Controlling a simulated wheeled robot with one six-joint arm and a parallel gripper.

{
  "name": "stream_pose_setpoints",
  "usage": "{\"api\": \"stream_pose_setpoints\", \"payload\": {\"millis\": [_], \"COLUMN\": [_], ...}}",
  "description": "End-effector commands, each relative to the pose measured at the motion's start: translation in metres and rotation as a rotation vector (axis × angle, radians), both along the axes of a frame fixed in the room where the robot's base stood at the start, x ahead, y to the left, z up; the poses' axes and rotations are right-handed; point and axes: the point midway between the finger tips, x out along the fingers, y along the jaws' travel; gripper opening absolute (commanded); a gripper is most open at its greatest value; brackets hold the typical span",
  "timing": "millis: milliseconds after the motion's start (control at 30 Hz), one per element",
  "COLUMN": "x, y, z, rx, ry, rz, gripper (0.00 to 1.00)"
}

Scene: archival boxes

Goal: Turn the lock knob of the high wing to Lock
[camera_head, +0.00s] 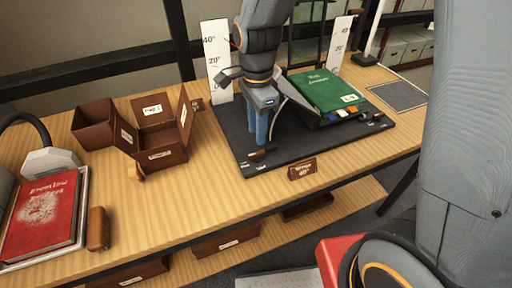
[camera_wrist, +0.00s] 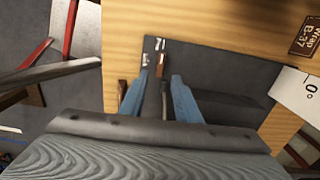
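A dark book cradle (camera_head: 295,148) stands on the table with a green book (camera_head: 328,90) on its tilted right part. A lock knob (camera_head: 258,155) with a reddish-brown end sits at the cradle's front left corner, beside small white labels. A second dark knob (camera_head: 376,119) is at the front right. My gripper (camera_head: 259,138) points down over the cradle's left side, its blue fingers open and just behind and above the left knob. In the wrist view the left knob (camera_wrist: 160,66) shows beyond and between the open fingertips (camera_wrist: 160,76). The knob's exact setting is too small to read.
White angle scales (camera_head: 217,60) stand behind the cradle. Open brown boxes (camera_head: 160,135) and a red book (camera_head: 42,213) in a tray lie left. Bare table (camera_head: 205,190) lies between.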

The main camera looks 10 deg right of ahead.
Motion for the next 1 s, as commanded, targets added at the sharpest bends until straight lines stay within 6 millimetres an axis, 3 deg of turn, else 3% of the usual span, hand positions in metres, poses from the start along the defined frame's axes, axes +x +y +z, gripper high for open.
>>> {"api": "stream_pose_setpoints", "payload": {"millis": [167, 600, 1000], "x": [0.000, 0.000, 0.000], "y": [0.002, 0.001, 0.001], "z": [-0.012, -0.068, -0.078], "rx": [-0.001, -0.001, 0.000], "ry": [0.005, 0.004, 0.001], "rz": [-0.023, -0.021, -0.021], "gripper": [0.30, 0.30, 0.30]}}
